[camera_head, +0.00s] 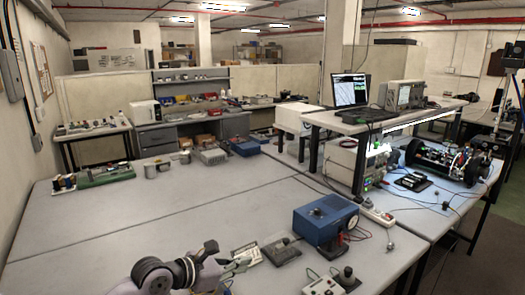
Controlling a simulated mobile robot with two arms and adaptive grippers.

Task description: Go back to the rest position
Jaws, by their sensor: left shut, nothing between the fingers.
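My left gripper (240,265) is low in the head view, over the front part of the grey table. Its arm comes in from the bottom left, with a dark ring around a joint. The fingers look closed and I see nothing held in them. The fingertips are close to a small grey box (248,252) on the table; I cannot tell whether they touch it. My right gripper is not in view.
A blue box (326,218) and a small dark-knobbed device (346,280) stand right of my gripper. A power strip (377,213) lies farther right. A black cylindrical apparatus (450,160) stands on the right table. The grey table (130,220) is clear at left.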

